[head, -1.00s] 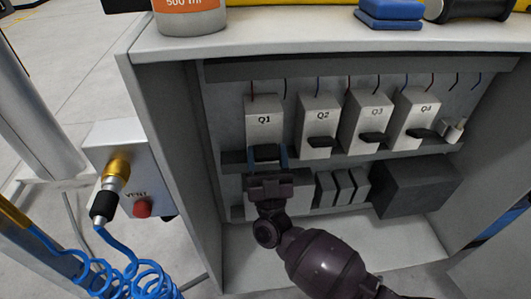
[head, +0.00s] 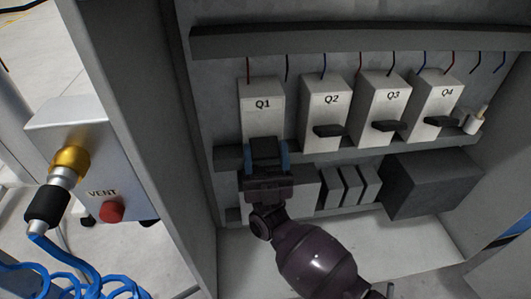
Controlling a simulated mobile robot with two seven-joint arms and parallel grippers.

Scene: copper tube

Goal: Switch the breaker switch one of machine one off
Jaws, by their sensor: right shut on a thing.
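The breaker marked Q1 (head: 262,110) is a pale box at the left of a row inside the grey cabinet. My right gripper (head: 266,153) is at its lower front, with its blue-edged fingers on either side of the dark switch lever (head: 264,147). It is shut on that lever, which is partly hidden between the fingers. Breakers Q2 (head: 325,105), Q3 (head: 383,105) and Q4 (head: 436,100) stand to the right, each with a dark lever sticking out. My left gripper is not in view.
Small grey blocks (head: 350,186) and a larger dark grey box (head: 430,183) sit under the breakers. The cabinet's left wall (head: 150,120) is close to my right gripper. Outside it, at left, is a vent box (head: 110,150) with a red button and a blue coiled hose (head: 60,278).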

